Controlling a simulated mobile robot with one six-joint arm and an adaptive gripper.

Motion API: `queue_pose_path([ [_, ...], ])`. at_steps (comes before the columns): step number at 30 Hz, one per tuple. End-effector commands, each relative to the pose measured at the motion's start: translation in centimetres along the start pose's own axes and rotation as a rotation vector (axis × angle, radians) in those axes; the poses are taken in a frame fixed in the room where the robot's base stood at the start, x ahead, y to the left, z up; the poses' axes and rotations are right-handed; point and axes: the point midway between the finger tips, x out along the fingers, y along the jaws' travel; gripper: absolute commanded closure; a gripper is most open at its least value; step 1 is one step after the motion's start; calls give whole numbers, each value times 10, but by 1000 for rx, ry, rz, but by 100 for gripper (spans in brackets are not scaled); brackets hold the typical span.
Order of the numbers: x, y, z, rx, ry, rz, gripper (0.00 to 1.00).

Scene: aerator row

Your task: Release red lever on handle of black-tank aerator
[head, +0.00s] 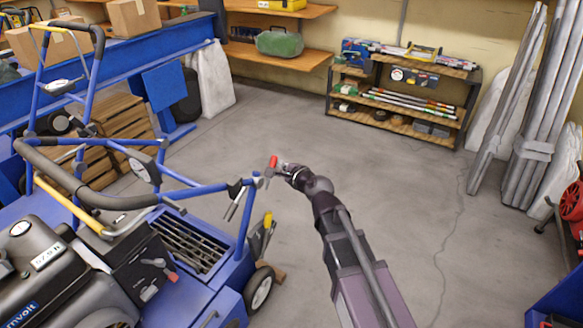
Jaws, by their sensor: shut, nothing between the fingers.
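A blue aerator with a black engine and tank (35,240) fills the lower left of the head view. Its blue handle bar (195,190) reaches right, with dark levers near its end. A small red piece (273,162), which looks like the red lever, stands up at the handle's end. My gripper (277,171) is right beside it, at the tip of my arm coming from the lower right. The gripper is shut with nothing held. It is small here, and I cannot tell whether it touches the red piece.
A blue and yellow handle (65,70) rises at the left. A yellow-tipped lever (267,220) and a wheel (260,290) lie below the handle's end. A low shelf (400,128) stands at the back. Grey pipes (530,130) lean at the right. The middle floor is clear.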

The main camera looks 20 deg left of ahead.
Motion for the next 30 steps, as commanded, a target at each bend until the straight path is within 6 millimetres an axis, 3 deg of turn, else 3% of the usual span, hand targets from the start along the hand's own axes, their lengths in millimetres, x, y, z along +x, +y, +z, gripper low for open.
queue_pose_path([
  [9,-1,0,21,-3,-13,7,100],
  [30,-1,0,26,-2,-18,10,100],
])
